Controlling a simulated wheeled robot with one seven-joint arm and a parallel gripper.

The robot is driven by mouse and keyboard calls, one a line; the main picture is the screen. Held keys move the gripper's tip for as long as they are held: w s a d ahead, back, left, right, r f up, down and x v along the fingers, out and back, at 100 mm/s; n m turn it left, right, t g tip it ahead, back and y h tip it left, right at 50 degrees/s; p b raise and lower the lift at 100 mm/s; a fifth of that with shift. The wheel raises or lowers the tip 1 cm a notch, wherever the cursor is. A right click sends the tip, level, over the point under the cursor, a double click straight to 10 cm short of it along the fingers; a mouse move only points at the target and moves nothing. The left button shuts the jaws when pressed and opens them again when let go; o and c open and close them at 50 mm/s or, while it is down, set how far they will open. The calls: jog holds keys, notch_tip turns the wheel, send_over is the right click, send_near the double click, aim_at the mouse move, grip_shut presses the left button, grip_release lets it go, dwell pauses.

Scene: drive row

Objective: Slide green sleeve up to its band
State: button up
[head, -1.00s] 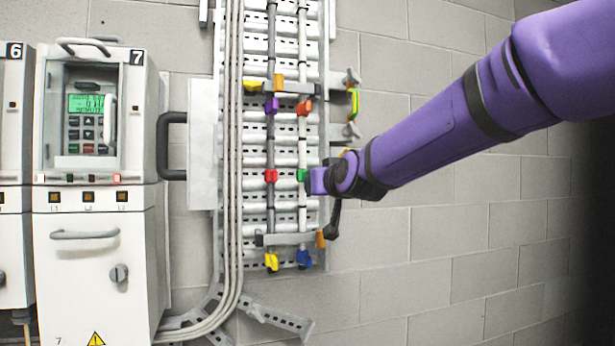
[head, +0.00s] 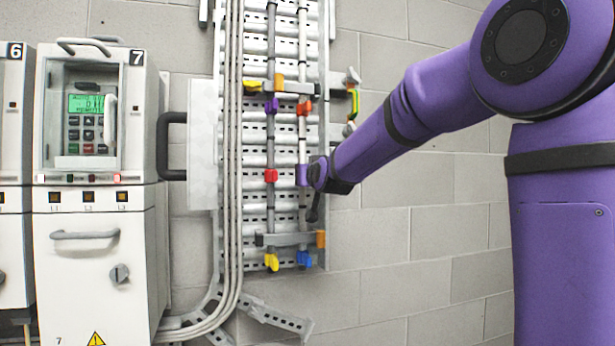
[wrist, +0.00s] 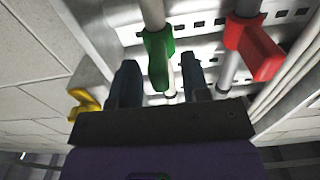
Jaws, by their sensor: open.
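The green sleeve (wrist: 160,58) sits on a pale upright rod (wrist: 153,12) in the wrist view. My gripper (wrist: 157,78) is open, with one dark finger on each side of the sleeve and a gap visible at both sides. In the head view my gripper (head: 304,175) is at the right-hand rod and hides the green sleeve. A thin dark ring (wrist: 169,95) shows on the rod near the sleeve; I cannot tell whether it is the sleeve's band.
A red sleeve (head: 271,176) is on the neighbouring rod; it also shows in the wrist view (wrist: 254,48). An orange-red sleeve (head: 304,107) is higher on the right-hand rod and a blue one (head: 304,258) lower. A lower bracket (head: 288,239) crosses both rods. Cables run left.

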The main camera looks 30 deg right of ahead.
aim_at(304, 144)
jog(key=shift+w+d, duration=0.1)
jog(key=shift+w, duration=0.35)
grip_shut()
notch_tip(304, 144, up, 9)
jog(key=shift+f, duration=0.2)
grip_release()
jog(key=s+a, duration=0.2)
jog(key=s, duration=0.8)
jog(key=shift+s, duration=0.35)
